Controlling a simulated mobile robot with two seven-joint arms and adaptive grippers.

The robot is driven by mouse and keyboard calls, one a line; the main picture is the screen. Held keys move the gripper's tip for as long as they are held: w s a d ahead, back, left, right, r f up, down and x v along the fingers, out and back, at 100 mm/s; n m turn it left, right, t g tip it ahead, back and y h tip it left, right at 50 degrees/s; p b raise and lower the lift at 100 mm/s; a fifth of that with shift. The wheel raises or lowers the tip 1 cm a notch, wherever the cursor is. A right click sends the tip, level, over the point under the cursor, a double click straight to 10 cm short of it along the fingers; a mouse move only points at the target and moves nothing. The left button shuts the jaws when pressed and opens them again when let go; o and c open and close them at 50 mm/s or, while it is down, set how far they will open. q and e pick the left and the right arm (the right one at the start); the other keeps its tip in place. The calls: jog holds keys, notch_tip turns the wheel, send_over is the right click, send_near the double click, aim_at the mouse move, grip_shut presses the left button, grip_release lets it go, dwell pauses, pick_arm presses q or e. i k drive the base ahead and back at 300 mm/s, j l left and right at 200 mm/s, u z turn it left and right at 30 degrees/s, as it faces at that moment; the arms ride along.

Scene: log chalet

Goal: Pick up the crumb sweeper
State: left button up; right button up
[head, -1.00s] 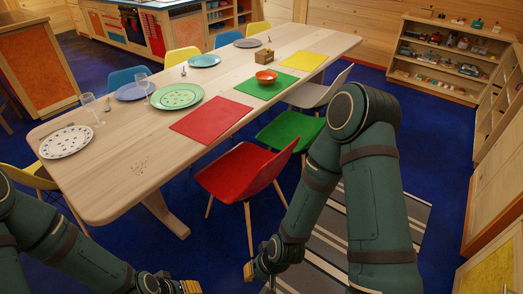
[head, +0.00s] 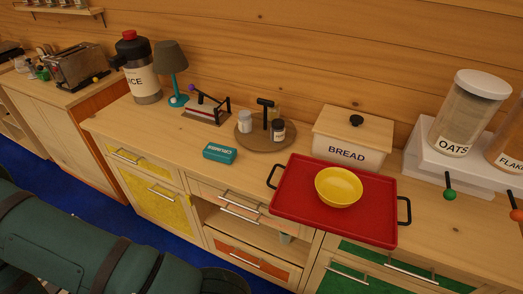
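A small teal box-shaped thing with white lettering that seems to read "CRUMBS" (head: 220,153) lies on the wooden counter, near its front edge; I take it to be the crumb sweeper. Nothing touches it. It sits left of the red tray (head: 288,197) and in front of a round wooden turntable (head: 249,139). Dark green links of my arm fill the lower left of the head view. Neither of my grippers shows in this view.
A yellow bowl (head: 339,185) stands on the red tray. The counter left of the teal thing is clear. Drawers with handles lie below.

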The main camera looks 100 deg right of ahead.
aim_at(227, 155)
jog(key=z, duration=3.4)
jog(key=j+z, duration=0.1)
jog(key=z, duration=0.35)
jog(key=j+z, duration=0.15)
jog(key=z, duration=0.35)
jog(key=j+z, duration=0.15)
jog(key=z, duration=0.3)
jog(key=k+j+z, duration=0.1)
jog(key=j+z, duration=0.3)
jog(key=k+j+z, duration=0.1)
jog(key=j+z, duration=0.35)
jog(key=k+j+z, duration=0.25)
jog(key=j, duration=0.15)
jog(key=k+j+z, duration=0.2)
jog(key=k+j, duration=0.1)
jog(key=j, duration=0.1)
